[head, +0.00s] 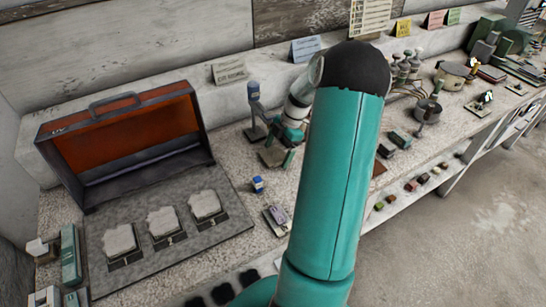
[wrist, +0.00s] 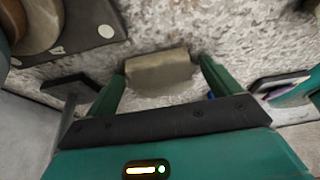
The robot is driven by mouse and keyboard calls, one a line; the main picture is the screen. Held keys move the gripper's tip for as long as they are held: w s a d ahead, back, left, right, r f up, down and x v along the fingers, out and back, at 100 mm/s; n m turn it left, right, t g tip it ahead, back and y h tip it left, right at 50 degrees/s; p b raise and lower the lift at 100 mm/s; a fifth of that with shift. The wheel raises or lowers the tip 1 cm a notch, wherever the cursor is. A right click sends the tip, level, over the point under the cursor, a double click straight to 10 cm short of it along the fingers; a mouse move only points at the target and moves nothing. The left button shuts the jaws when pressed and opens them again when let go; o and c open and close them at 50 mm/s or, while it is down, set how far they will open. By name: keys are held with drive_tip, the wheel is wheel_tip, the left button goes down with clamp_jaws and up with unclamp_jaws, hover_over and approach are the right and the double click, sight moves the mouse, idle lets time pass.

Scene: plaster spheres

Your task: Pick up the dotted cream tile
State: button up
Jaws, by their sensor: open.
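A plain beige-cream block (wrist: 160,70) lies on the speckled counter at the centre of the wrist view. No dots can be made out on its visible faces, so I cannot tell whether it is the dotted cream tile. My gripper (wrist: 163,79) is open, with one green finger at each side of the block and a gap at the right finger. Whether the left finger touches it is unclear.
An open orange-lined case (head: 140,135) and a grey board (head: 165,240) with three pale pieces stand at left. A small blue-and-white bottle (head: 257,184) stands in front of my gripper. In the wrist view, a dark plate with round parts (wrist: 95,30) lies upper left.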

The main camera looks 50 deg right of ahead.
drive_tip(key=shift+c, duration=0.2)
drive_tip(key=c, duration=1.2)
drive_tip(key=shift+w+r, duration=0.1)
drive_tip(key=shift+r, duration=0.15)
